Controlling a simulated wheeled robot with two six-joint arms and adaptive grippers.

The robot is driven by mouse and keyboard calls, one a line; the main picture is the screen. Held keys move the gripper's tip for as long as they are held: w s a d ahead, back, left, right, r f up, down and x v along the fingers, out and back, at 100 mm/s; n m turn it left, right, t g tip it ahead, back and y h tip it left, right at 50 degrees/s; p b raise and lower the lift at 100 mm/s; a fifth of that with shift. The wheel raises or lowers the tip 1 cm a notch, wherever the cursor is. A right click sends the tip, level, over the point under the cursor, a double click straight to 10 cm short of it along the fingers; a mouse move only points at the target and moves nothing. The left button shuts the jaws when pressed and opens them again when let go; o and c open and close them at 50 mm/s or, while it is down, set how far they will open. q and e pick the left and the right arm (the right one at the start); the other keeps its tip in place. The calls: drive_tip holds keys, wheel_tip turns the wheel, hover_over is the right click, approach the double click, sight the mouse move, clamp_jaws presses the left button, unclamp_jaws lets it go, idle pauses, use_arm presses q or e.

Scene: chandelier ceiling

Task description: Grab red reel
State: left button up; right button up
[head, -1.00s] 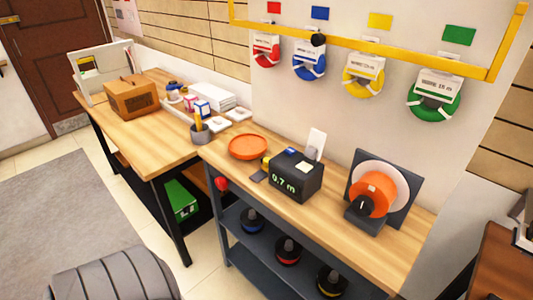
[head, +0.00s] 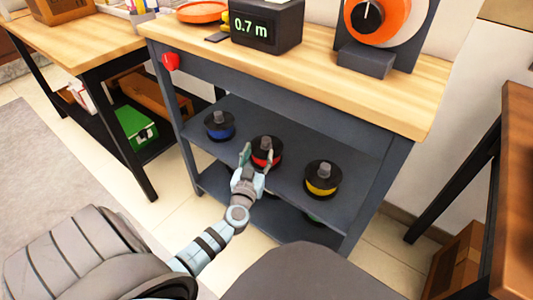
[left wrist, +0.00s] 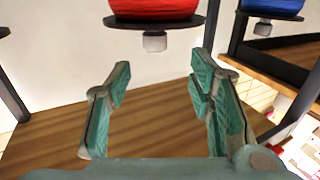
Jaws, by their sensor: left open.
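The red reel (head: 268,158) sits upright on the middle shelf of the grey rack, between the blue reel (head: 219,127) and the yellow reel (head: 322,181). It has black flanges and a grey knob on top. My left gripper (head: 256,155) is open in front of the red reel, its fingers partly overlapping it in the head view. In the left wrist view, which looks upside down, the red reel (left wrist: 155,9) is cut off at the top edge. The open green-padded fingers (left wrist: 161,75) are empty, with the reel ahead of them. My right gripper is out of view.
The grey shelf (head: 285,197) carries the reels under the wooden bench top (head: 310,75). A display box reading 0.7 m (head: 266,24) and an orange winder (head: 376,22) stand on the bench. The blue reel also shows in the left wrist view (left wrist: 272,7).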

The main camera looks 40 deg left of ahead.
sight(265, 142)
use_arm(q)
drive_tip(key=x, duration=0.2)
drive_tip(key=b+x, duration=0.1)
drive_tip(key=x, duration=0.5)
drive_tip(key=shift+w+d+f, duration=0.15)
drive_tip(key=shift+d+f, duration=0.1)
drive_tip(key=shift+f, duration=0.05)
clamp_jaws()
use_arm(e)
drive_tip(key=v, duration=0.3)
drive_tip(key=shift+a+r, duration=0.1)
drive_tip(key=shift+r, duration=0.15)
